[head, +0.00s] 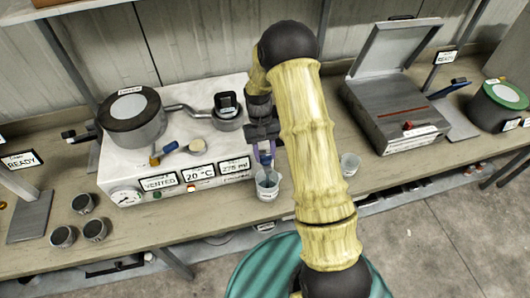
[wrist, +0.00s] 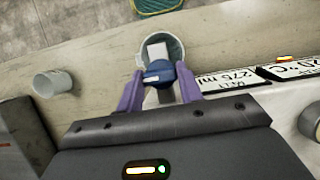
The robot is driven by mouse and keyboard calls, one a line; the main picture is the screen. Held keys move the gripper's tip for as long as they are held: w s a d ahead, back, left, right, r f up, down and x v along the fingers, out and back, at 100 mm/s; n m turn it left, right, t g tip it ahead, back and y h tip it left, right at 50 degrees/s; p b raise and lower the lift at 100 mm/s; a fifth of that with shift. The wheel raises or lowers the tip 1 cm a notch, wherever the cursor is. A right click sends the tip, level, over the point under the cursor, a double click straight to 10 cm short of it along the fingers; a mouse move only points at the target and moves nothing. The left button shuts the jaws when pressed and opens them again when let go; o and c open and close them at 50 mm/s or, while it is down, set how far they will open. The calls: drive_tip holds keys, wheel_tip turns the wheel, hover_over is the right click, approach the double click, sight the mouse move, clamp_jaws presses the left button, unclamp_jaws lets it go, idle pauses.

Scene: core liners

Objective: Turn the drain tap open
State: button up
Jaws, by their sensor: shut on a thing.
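The drain tap (wrist: 159,72) shows in the wrist view as a blue handle with a pale mark, in front of a pale square piece. My gripper (wrist: 160,77) has its two purple fingers shut on the handle, one on each side. In the head view my gripper (head: 265,154) is at the front right of the white apparatus (head: 165,172), and the tap is mostly hidden there by the fingers. A clear cup (head: 268,186) stands just below; the cup also shows behind the tap in the wrist view (wrist: 177,50). I cannot tell how far the handle is turned.
The apparatus has a panel reading "VENTED", "20 °C" and "275 ml" (head: 234,166). Another clear cup (head: 349,164) stands to the right. Several small dark pots (head: 84,204) sit at the left. An open grey case (head: 395,118) is at the right. My arm crosses the middle.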

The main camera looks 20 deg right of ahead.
drive_tip(key=shift+w+r, duration=0.1)
drive_tip(key=shift+w, duration=0.05)
drive_tip(key=o, duration=1)
drive_tip(key=shift+w+r+b, duration=0.25)
drive_tip(key=shift+r+b, duration=0.05)
drive_tip(key=shift+r, duration=0.15)
drive_tip(key=b+v, duration=0.3)
drive_tip(key=v, duration=1.3)
drive_tip(key=shift+s+a+r, duration=0.1)
drive_tip(key=shift+s+r, duration=0.05)
drive_tip(key=shift+r, duration=0.05)
drive_tip(key=s+f+t, duration=0.1)
drive_tip(key=s+t, duration=0.1)
drive_tip(key=s, duration=0.5)
drive_tip(key=s+f+t, duration=0.2)
drive_tip(key=s, duration=0.5)
drive_tip(key=s+f+t, duration=0.1)
drive_tip(key=s+t, duration=0.2)
drive_tip(key=s, duration=0.5)
drive_tip(key=shift+f, duration=0.15)
